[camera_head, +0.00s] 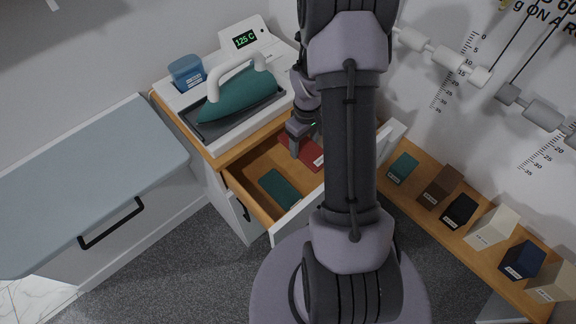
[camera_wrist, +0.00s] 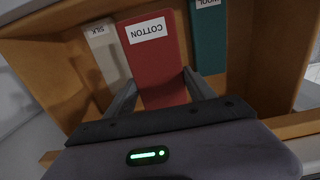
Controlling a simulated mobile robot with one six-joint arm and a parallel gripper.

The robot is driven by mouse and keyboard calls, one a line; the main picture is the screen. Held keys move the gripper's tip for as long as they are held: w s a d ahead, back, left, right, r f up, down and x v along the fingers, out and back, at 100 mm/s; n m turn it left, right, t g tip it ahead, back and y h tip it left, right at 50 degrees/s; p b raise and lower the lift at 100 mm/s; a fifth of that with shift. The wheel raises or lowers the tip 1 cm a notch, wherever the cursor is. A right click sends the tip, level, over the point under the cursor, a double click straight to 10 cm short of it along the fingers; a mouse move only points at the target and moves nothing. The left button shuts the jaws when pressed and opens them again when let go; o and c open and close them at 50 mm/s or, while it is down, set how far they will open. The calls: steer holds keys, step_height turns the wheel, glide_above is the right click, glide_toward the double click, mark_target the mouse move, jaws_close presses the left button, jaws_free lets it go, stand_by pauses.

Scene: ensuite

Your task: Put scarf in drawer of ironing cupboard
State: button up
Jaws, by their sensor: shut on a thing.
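The drawer (camera_head: 252,172) of the ironing cupboard (camera_head: 240,210) is pulled open. My gripper (camera_head: 303,140) reaches down into it. In the wrist view my gripper (camera_wrist: 160,96) has its two fingers on either side of a red block-like item (camera_wrist: 158,72) labelled COTTON, and is shut on it. The red item also shows in the head view (camera_head: 314,155), partly hidden by my arm. A teal item (camera_head: 280,188) lies in the drawer; in the wrist view a teal item (camera_wrist: 208,45) labelled WOOL and a pale item (camera_wrist: 106,58) labelled SILK flank the red one. I cannot tell which is the scarf.
A teal iron (camera_head: 240,95) and a blue container (camera_head: 186,71) stand on the cupboard top beside a display reading 125 C. A wooden shelf (camera_head: 420,212) at the right holds several coloured items. A grey-blue board (camera_head: 90,185) lies at the left. Grey carpet is below.

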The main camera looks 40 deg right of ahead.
mark_target(301, 169)
steer(key=shift+w+a+f, duration=0.1)
steer(key=shift+w+f, duration=0.05)
steer(key=shift+f, duration=0.35)
step_height(301, 169, down, 10)
steer(key=b, duration=0.4)
steer(key=shift+r, duration=0.2)
steer(key=shift+f+b, duration=0.2)
steer(key=shift+b, duration=0.2)
steer(key=o, duration=1.4)
steer(key=shift+o, duration=0.2)
steer(key=shift+r, duration=0.15)
